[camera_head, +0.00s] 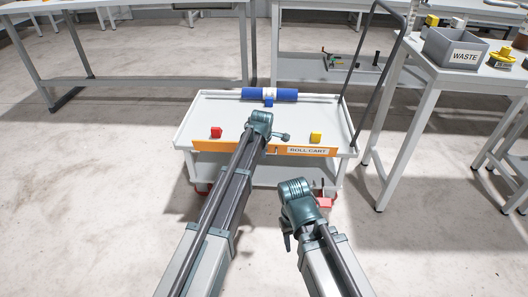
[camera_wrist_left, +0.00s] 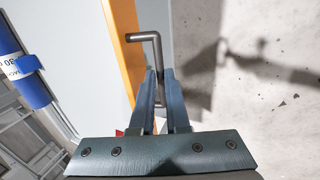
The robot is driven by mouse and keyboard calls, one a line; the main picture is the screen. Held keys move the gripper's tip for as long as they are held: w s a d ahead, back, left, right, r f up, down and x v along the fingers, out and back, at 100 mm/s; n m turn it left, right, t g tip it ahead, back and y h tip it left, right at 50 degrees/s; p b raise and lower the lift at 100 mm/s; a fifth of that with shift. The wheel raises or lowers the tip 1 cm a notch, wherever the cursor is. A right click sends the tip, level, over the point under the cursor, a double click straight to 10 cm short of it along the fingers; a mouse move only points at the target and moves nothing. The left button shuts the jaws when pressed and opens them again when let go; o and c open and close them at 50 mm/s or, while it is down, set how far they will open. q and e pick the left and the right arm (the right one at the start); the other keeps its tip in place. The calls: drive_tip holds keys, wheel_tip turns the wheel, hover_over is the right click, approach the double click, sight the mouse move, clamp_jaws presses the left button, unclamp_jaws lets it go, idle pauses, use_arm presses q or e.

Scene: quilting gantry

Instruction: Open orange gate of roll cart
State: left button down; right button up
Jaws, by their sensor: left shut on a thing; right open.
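The roll cart (camera_head: 230,105) is a white cart with a raised rim. Its orange gate (camera_head: 222,148) runs upright along the near edge, with a "ROLL CART" label at the right. In the left wrist view the gate (camera_wrist_left: 122,40) has a dark bent handle (camera_wrist_left: 146,37) standing out from its face. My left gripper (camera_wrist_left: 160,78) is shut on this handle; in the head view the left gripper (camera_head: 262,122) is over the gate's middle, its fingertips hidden. My right gripper (camera_head: 287,238) is open and empty, in front of the cart at lower right.
A blue roll (camera_head: 285,95) lies at the cart's far end. A red block (camera_head: 216,132) and a yellow block (camera_head: 316,137) sit near the gate. A table with a grey WASTE bin (camera_head: 454,51) stands right. The floor at left is clear.

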use_arm(q)
drive_tip(key=shift+s+f+t+b, duration=0.45)
drive_tip(key=shift+t+b, duration=0.3)
drive_tip(key=shift+b, duration=0.4)
drive_tip(key=shift+s+f+t+b, duration=0.2)
drive_tip(key=shift+f+t+b, duration=0.3)
drive_tip(key=shift+t+b, duration=0.45)
drive_tip(key=shift+s+f+t+b, duration=0.35)
drive_tip(key=shift+f+t+b, duration=0.2)
drive_tip(key=shift+b, duration=0.75)
drive_tip(key=shift+r, duration=0.1)
drive_tip(key=c, duration=0.9)
unclamp_jaws()
drive_tip(key=shift+r, duration=0.1)
drive_tip(key=p+v, duration=0.9)
drive_tip(key=v, duration=0.4)
drive_tip(key=shift+s+p, duration=0.3)
drive_tip(key=shift+r, duration=0.15)
